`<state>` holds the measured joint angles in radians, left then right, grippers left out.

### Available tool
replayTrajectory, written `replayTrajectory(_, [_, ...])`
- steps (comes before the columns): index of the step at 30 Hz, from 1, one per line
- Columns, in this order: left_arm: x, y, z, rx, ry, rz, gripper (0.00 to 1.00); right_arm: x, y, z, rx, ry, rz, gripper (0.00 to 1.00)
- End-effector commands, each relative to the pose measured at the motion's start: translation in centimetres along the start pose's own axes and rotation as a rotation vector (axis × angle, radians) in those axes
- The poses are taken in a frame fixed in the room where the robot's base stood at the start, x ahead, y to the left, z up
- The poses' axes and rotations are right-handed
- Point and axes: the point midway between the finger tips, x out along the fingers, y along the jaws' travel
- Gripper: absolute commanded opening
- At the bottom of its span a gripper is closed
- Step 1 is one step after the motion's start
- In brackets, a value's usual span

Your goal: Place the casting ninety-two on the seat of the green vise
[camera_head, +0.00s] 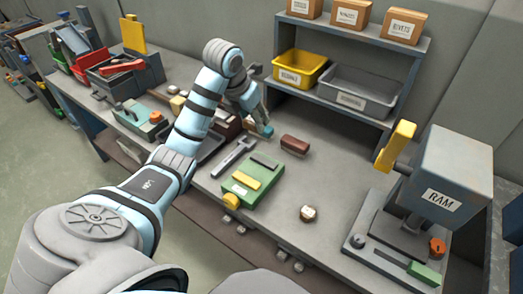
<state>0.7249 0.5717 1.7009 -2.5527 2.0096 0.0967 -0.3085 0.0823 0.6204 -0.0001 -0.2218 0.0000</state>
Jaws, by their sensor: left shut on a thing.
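A green vise-like fixture (267,187) with a yellow bar, a white label and a yellow knob sits on the workbench at the middle. My left gripper (260,122) is above the bench behind this fixture, pointing down, shut on a small teal piece (267,131). Its fingers hide part of that piece, and no number can be read on it. I cannot tell whether the piece is the casting ninety-two. My right gripper is not in view.
A dark red block (295,144) and a grey wrench-like tool (233,158) lie near the fixture. A press marked RAM (445,170) stands at right. A shelf (350,42) holds yellow and grey bins. A teal device (142,117) sits at left.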

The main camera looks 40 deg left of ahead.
Motion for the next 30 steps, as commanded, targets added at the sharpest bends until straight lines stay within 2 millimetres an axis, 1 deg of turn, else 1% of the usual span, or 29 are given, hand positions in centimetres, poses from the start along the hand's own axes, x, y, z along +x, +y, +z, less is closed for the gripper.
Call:
replayTrajectory(1, [2.2,0.0,-0.9,0.0,0.002,-0.001,0.07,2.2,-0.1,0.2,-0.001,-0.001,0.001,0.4])
replayTrajectory(5, [6.7,-0.1,-2.8,0.002,0.003,-0.002,0.07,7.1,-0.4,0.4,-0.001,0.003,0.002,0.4])
replayTrajectory(6, [8.1,-0.1,-3.4,0.002,0.002,-0.002,0.07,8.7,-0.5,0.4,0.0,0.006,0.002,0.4])
replayTrajectory(9, [11.5,-0.1,-4.8,0.003,0.002,-0.002,0.07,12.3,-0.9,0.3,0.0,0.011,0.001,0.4])
replayTrajectory(12, [14.2,-0.2,-5.9,0.004,0.004,-0.002,0.07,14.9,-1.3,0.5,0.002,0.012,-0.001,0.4])
replayTrajectory(13, [14.7,-0.2,-6.1,0.004,0.004,-0.002,0.07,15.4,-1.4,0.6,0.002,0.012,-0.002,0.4])
replayTrajectory(15, [14.9,-0.2,-6.2,0.004,0.005,-0.002,0.07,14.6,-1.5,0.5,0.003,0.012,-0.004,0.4])
replayTrajectory(17, [15.6,-0.2,-6.5,0.004,0.006,-0.002,0.07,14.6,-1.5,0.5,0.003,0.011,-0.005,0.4])
replayTrajectory(21, [18.1,-0.2,-7.6,0.004,0.006,-0.002,0.07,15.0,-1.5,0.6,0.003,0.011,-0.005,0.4])
replayTrajectory(22, [18.4,-0.2,-7.7,0.004,0.005,-0.002,0.07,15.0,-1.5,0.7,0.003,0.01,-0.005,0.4])
replayTrajectory(30, [18.6,-0.2,-7.7,0.004,0.003,-0.002,0.07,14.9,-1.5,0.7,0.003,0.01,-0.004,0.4])
